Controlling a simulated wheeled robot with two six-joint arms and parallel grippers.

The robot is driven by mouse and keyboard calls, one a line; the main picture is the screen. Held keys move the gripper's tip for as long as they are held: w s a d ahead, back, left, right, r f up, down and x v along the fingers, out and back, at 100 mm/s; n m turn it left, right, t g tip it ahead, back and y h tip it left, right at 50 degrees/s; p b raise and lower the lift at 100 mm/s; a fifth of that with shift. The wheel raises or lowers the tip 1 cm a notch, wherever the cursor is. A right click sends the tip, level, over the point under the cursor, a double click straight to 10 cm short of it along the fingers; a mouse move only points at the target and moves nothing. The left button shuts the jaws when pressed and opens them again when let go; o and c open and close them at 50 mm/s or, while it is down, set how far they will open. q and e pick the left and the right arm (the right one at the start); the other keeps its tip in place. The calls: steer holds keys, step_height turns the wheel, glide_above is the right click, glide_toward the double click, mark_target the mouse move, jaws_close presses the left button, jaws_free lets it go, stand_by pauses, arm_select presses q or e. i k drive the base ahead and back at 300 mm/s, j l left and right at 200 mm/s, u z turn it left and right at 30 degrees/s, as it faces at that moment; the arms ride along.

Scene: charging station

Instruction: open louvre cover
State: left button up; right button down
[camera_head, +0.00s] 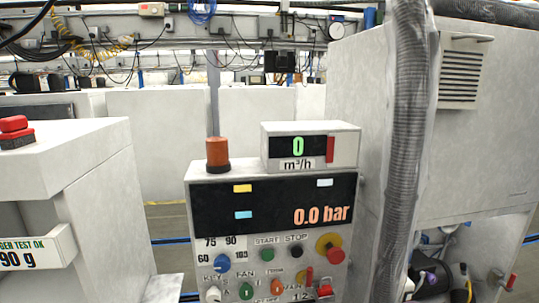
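A louvred panel (460,76) with several dark horizontal slats is on the face of the large pale cabinet (350,110) at the upper right. A thin bar-like piece (472,38) sits just above it. I cannot tell whether the panel is the louvre cover or whether it is open or shut. Neither of my grippers is in view.
A control panel (270,170) with displays, knobs and buttons stands in the middle. A grey corrugated hose (405,150) runs vertically between it and the louvred panel. A pale cabinet (90,175) with a red-topped item (15,130) is at the left. Cables hang from overhead.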

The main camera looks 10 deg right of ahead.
mark_target(458, 62)
steer(key=k+z, duration=0.2)
steer(key=z, duration=1.3)
